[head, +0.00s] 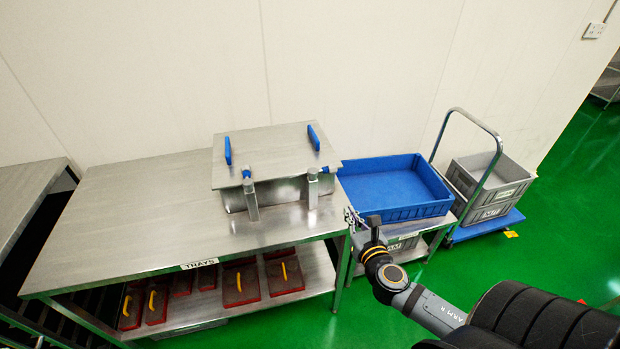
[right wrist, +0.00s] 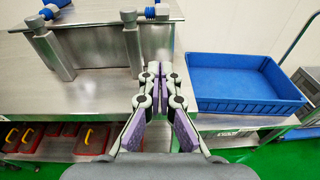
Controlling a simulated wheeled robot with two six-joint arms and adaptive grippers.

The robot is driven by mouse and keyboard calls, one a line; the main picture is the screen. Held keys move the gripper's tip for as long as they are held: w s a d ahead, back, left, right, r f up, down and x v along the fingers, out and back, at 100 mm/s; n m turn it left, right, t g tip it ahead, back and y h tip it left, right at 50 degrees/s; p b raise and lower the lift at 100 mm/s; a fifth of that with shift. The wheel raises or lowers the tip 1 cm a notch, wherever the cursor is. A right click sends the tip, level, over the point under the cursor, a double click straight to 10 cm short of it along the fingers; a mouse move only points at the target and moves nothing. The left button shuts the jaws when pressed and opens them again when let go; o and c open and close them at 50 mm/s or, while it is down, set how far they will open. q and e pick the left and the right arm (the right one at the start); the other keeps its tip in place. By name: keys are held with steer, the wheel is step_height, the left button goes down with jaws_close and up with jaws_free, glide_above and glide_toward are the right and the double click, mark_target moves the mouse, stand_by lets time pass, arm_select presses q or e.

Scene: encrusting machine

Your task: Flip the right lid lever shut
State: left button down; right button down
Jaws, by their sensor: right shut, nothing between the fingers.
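A steel box with a flat lid (head: 270,150) stands on the steel table. The right lid lever (head: 313,188) is a grey bar at the front right of the box, with a blue tip near its top; it also shows in the right wrist view (right wrist: 133,42). A similar left lever (head: 250,198) stands at the front left. I cannot tell whether either lever is latched. My right gripper (head: 352,216) is shut and empty, in front of the table's right end, apart from the right lever and to its right; its fingertips show in the right wrist view (right wrist: 153,68).
Two blue handles (head: 313,137) rise from the lid. A blue bin (head: 395,188) sits on a low stand right of the table. A trolley (head: 485,222) with grey crates is farther right. Red trays (head: 285,276) lie on the shelf below. The table's left part is bare.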

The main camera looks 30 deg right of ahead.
mark_target(322, 172)
steer(key=shift+w+a+r+n, duration=0.15)
steer(key=shift+a+r+n, duration=0.25)
steer(key=shift+r, duration=0.35)
steer(key=r+p+x, duration=0.2)
steer(key=p+x, duration=0.1)
steer(key=x, duration=1)
steer(key=shift+w+f, duration=0.3)
steer(key=shift+w, duration=0.2)
steer(key=shift+a+y, duration=0.15)
steer(key=shift+y, duration=0.15)
